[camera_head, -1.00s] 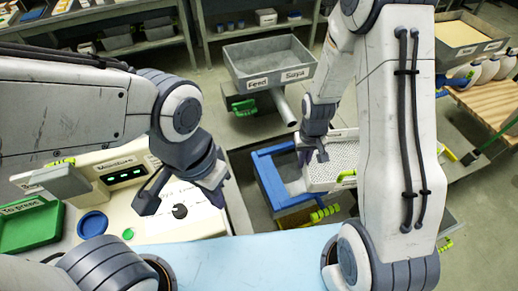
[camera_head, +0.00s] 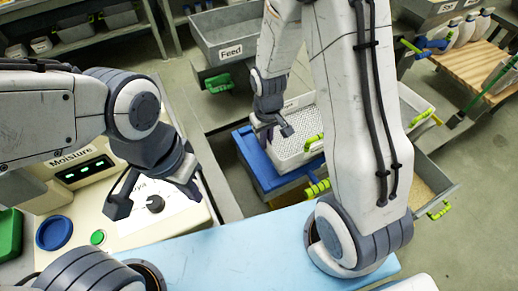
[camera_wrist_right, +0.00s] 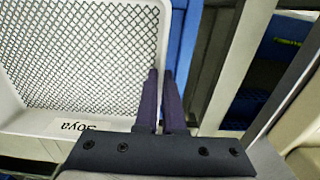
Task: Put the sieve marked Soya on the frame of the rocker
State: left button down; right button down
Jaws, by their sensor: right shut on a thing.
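The white sieve with a mesh floor (camera_head: 302,138) is in the head view; its label reads Soya in the wrist view (camera_wrist_right: 78,126). My right gripper (camera_head: 273,131) is shut on the sieve's rim at its left side, with the fingers close together in the wrist view (camera_wrist_right: 160,98). The sieve sits over the right part of the blue rocker frame (camera_head: 262,177). I cannot tell whether it touches the frame. The frame's right part is hidden by the sieve and my right arm. My left gripper (camera_head: 153,200) is open and empty above the moisture meter (camera_head: 75,190).
A grey tray marked Feed (camera_head: 226,38) stands behind the rocker. A grey bin with yellow-green handles (camera_head: 432,190) is at the right, beyond my right arm. A light blue surface (camera_head: 235,245) lies in front. A wooden pallet (camera_head: 468,68) with white bottles is at far right.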

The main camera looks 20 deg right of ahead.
jog(key=a, duration=0.1)
jog(key=w+f, duration=0.1)
jog(key=a+f, duration=0.1)
jog(key=shift+w+a, duration=0.25)
jog(key=shift+a, duration=0.1)
jog(key=shift+f, duration=2.1)
jog(key=c, duration=1)
grip_release()
